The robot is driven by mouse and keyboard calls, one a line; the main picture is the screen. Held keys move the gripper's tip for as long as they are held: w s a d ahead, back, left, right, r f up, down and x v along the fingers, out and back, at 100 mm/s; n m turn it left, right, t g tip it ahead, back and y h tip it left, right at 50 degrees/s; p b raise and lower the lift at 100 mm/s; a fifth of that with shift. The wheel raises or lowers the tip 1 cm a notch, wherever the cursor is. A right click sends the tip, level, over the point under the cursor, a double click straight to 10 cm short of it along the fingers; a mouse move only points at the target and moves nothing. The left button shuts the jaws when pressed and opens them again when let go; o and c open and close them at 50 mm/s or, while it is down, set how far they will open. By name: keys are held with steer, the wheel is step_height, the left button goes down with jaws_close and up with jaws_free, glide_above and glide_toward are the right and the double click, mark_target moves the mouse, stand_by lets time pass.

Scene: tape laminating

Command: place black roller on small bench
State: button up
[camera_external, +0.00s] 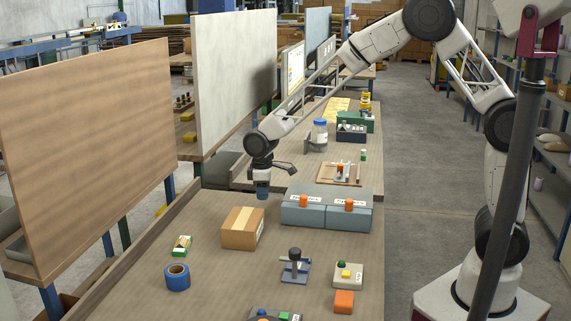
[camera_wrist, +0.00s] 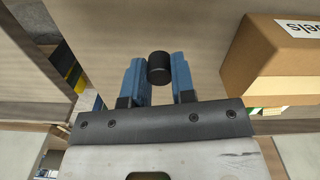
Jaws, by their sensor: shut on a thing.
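My gripper (camera_external: 262,192) hangs over the left part of the near wooden workbench, behind the cardboard box. In the wrist view its two blue fingers (camera_wrist: 158,80) are shut on the black roller (camera_wrist: 159,67), a short dark cylinder whose end shows between the fingertips. The roller cannot be made out in the external view. I cannot tell for sure which surface is the small bench; a wooden bench top (camera_external: 371,187) stands just behind the near workbench.
The cardboard box (camera_external: 239,231) also shows at right in the wrist view (camera_wrist: 275,62). Grey-blue cases (camera_external: 303,217) with orange knobs lie right of my gripper. Blue tape (camera_external: 177,278) and a black-knobbed device (camera_external: 295,268) stand nearer. Upright boards (camera_external: 95,150) line the left.

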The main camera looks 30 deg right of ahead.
step_height(320, 180, up, 5)
steer(key=shift+w+d+r, duration=0.1)
steer(key=shift+r, duration=0.1)
steer(key=w+d+m, duration=0.3)
steer(key=w+d, duration=0.1)
steer(key=d, duration=0.6)
steer(key=w+d+m, duration=0.3)
steer(key=w+d, duration=0.1)
steer(key=d, duration=0.7)
steer(key=w+d+m, duration=0.3)
steer(key=w+d, duration=0.2)
steer(key=d, duration=0.5)
steer(key=s+d+m, duration=0.3)
steer(key=d+m, duration=0.6)
steer(key=d, duration=2.6)
steer(key=f, duration=0.4)
steer(key=shift+w+a+f, duration=0.15)
steer(key=shift+w+f, duration=0.05)
steer(key=shift+f, duration=0.45)
steer(key=shift+w, duration=0.15)
